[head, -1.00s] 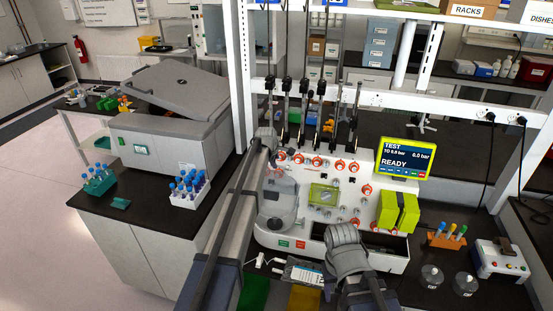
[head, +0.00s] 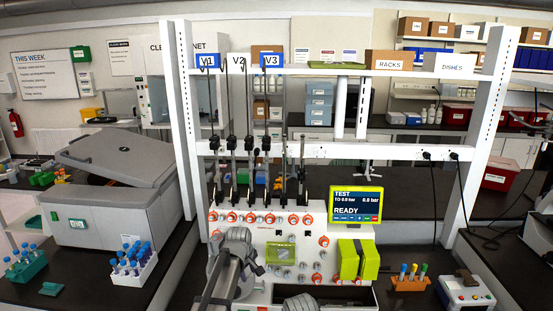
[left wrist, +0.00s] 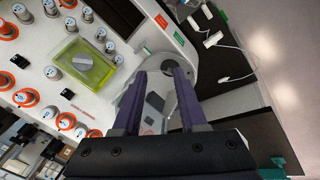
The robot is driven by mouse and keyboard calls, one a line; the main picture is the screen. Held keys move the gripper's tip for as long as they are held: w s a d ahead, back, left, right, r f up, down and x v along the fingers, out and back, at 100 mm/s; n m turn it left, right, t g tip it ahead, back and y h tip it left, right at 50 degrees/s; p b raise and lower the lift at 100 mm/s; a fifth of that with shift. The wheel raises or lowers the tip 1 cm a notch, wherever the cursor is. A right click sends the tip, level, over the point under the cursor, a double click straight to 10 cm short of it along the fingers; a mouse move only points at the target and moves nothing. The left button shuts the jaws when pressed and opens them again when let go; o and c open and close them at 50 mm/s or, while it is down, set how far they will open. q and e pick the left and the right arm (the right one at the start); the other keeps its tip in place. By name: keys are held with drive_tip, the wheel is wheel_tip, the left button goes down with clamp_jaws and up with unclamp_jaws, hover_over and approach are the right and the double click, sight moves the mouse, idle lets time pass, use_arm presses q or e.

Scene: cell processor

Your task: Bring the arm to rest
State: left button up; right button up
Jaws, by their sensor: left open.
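My left gripper (left wrist: 158,80) is open in the left wrist view, with nothing between its two dark fingers. The fingers point toward the white front of the cell processor, near a grey rounded part at its side. In the head view my left arm comes up from the bottom in front of the left part of the cell processor (head: 284,235); its fingers cannot be made out there. A grey arm part of mine shows at the bottom edge, and the right gripper is out of view.
The processor's screen (head: 356,205) reads READY. A yellow-green block (head: 358,260) is on its front. A white rack (head: 133,268) of blue-capped tubes stands left. An orange tube rack (head: 409,283) and a control box (head: 465,294) stand right. White cables (left wrist: 222,42) lie on the dark bench.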

use_arm(q)
drive_tip(key=s+d+f+m+g+b, duration=0.1)
drive_tip(key=s+f+m+b, duration=0.3)
drive_tip(key=s, duration=0.6)
drive_tip(key=s+d+f+m+g+y+b, duration=0.1)
drive_tip(key=s+f+m+b, duration=0.3)
drive_tip(key=s, duration=0.7)
drive_tip(key=s+d+f+m+g+b, duration=0.2)
drive_tip(key=s+d+f+m+b, duration=0.1)
drive_tip(key=s+f, duration=0.4)
drive_tip(key=s+m+b, duration=0.1)
drive_tip(key=s+m, duration=0.1)
drive_tip(key=s, duration=0.1)
drive_tip(key=shift+s+d+f+m+y, duration=0.15)
drive_tip(key=shift+d+f+m+y, duration=0.15)
drive_tip(key=shift+d+f+y, duration=0.1)
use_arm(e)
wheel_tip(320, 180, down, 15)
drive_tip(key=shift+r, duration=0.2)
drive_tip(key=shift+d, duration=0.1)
